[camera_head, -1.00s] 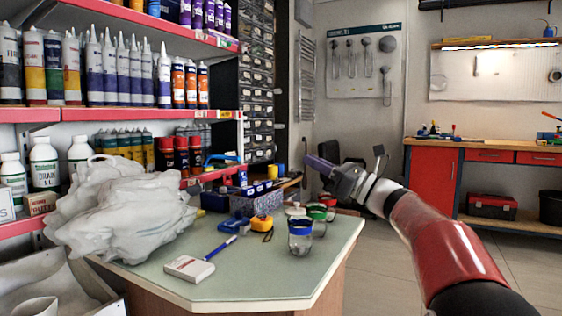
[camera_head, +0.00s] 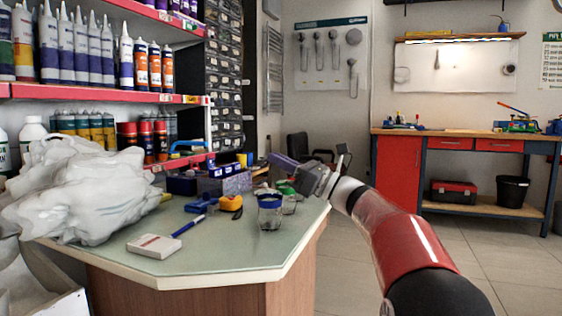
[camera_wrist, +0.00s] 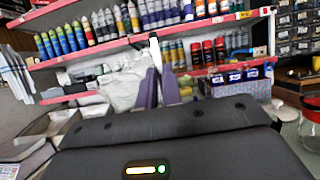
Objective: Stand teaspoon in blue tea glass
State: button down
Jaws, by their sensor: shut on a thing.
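The blue tea glass (camera_head: 270,215), clear with a blue rim, stands upright near the right edge of the pale green counter (camera_head: 215,255). My gripper (camera_head: 280,161) is above and behind it in the picture, apart from it, with purple fingers pointing left. In the wrist view the fingers (camera_wrist: 158,88) are shut on a thin pale upright thing (camera_wrist: 154,52), which looks like the teaspoon. In the head view the teaspoon cannot be made out. A glass with a green rim (camera_head: 287,188) stands just behind the blue one. A red-rimmed glass (camera_wrist: 312,125) shows at the right of the wrist view.
On the counter are a white plastic bag (camera_head: 85,195), a white box (camera_head: 153,246), a blue pen (camera_head: 188,226), a yellow tape measure (camera_head: 230,203) and a patterned box (camera_head: 225,183). Shelves of cartridges rise at left. The counter's front is clear.

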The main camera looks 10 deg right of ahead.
aim_at(271, 174)
jog(key=shift+f+b, duration=1.2)
jog(key=shift+f, duration=2.05)
jog(key=c, duration=1.5)
grip_release()
jog(key=v, duration=0.7)
jog(key=shift+s+d+f, duration=0.2)
jog(key=shift+d, duration=0.1)
